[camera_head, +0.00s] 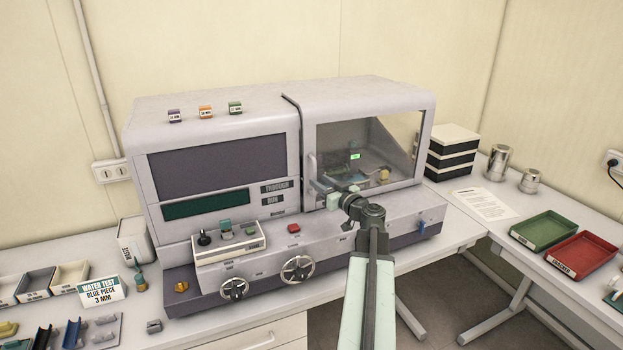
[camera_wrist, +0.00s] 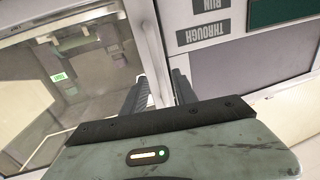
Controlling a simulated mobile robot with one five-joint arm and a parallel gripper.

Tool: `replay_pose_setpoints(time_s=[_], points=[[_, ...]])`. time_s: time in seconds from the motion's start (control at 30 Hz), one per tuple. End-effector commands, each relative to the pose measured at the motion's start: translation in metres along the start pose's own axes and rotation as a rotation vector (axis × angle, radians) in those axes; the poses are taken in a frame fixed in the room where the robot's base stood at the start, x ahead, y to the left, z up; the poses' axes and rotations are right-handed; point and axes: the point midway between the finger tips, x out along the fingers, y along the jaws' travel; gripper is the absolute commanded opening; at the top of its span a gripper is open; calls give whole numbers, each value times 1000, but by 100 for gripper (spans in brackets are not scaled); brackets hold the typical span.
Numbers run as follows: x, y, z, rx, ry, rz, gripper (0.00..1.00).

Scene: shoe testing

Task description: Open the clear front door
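The clear front door (camera_head: 368,152) is on the right half of the grey machine and looks closed. Its upright pale handle (camera_head: 311,166) runs along the door's left edge. In the wrist view, which is turned over, the clear door (camera_wrist: 75,75) fills the left side and the handle (camera_wrist: 148,42) runs down between my two dark fingers. My gripper (camera_head: 326,187) is at the lower end of the handle.
The grey machine (camera_head: 218,120) has a panel, knobs and a red button (camera_head: 294,229) below and left of the door. A black-and-white stack (camera_head: 452,152) stands right of it. Green (camera_head: 543,231) and red (camera_head: 583,256) trays lie on the right table. Room before the door is clear.

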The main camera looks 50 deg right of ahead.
Motion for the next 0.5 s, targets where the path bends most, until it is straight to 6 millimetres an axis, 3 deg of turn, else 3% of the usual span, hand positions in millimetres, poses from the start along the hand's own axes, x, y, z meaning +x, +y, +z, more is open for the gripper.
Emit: replay_pose_setpoints(time_s=[0.1, 0.2, 0.47, 0.5], points=[[27, 1, 0, 0, 0, -3, 34], [40, 0, 0, 0, 0, -3, 34], [43, -2, 0, 0, 0, -2, 34], [43, -2, 0, 0, 0, -2, 26]])
